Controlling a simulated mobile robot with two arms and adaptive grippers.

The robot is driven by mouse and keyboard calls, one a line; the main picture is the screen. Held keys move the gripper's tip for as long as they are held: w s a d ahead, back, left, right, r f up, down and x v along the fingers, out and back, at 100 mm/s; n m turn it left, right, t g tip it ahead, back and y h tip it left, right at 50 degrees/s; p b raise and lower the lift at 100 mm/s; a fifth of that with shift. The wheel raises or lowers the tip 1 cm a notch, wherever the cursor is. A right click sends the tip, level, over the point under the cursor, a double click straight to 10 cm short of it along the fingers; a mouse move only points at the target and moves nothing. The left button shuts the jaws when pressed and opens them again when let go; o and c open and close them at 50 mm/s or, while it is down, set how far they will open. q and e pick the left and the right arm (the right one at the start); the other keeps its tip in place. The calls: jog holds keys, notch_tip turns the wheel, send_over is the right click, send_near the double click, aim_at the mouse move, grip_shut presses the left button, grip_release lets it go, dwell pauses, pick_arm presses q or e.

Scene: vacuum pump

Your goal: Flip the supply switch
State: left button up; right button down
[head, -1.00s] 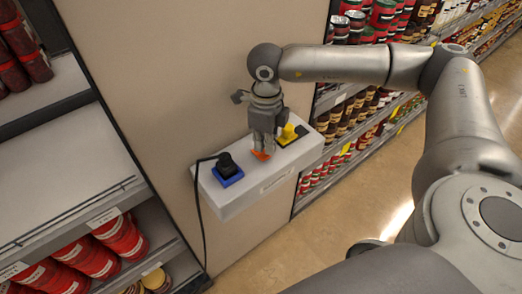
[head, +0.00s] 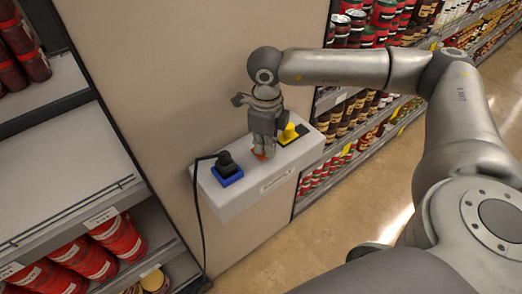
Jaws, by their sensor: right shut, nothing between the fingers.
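A white box (head: 236,196) is mounted on the beige wall panel and carries the controls. An orange-red piece (head: 260,153), which may be the supply switch, shows only in part at my right gripper's fingertips. My right gripper (head: 263,150) is shut and points down at the middle of the box top, with nothing held. It looks very close to the orange piece; I cannot tell whether it touches. My left gripper is not in view.
A black plug on a blue base (head: 227,168) stands on the box's left, its black cable (head: 198,215) hanging down. A yellow part (head: 288,132) sits on the right, close to the gripper. Shelves (head: 70,165) with cans flank the panel.

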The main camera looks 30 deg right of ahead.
jog(key=shift+f+b, duration=0.45)
jog(key=shift+f, duration=0.1)
jog(key=shift+s, duration=0.1)
jog(key=shift+r+p, duration=0.6)
jog(key=shift+r, duration=0.3)
jog(key=shift+r+p, duration=1.3)
jog(key=shift+r, duration=1.35)
